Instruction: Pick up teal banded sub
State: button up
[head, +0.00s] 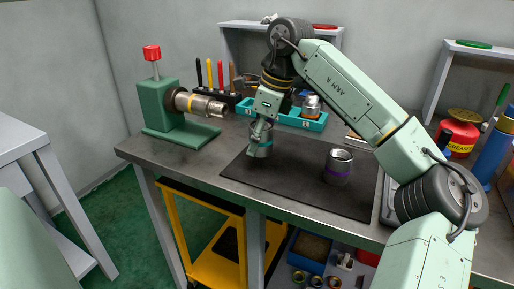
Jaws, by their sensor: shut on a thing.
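The teal banded sub (262,146) is a short grey metal cylinder with a teal band, standing at the left part of the black mat (300,185). My gripper (261,133) reaches down from above and is shut on it. One finger shows along the sub's left side; the other finger is hard to see. Whether the sub touches the mat or is slightly raised cannot be told. A second grey sub with a purple band (338,167) stands upright on the mat to the right, apart from my gripper.
A green vise (163,108) with a red-topped handle holds a yellow-banded pipe at the left. A teal tray (283,117) with metal parts and a rack of tools (215,94) stand behind. A grease can (458,133) and blue bottle (492,150) stand right. The mat's front is clear.

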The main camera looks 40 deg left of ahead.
jog(key=s+d+b, duration=0.1)
jog(key=s+d, duration=0.1)
jog(key=d, duration=0.2)
jog(key=s+d+b, duration=0.1)
jog(key=s+d, duration=0.2)
jog(key=d, duration=0.1)
jog(key=s+d+r+b, duration=0.1)
jog(key=s+d, duration=0.2)
jog(key=d, duration=0.2)
jog(key=shift+s, duration=0.1)
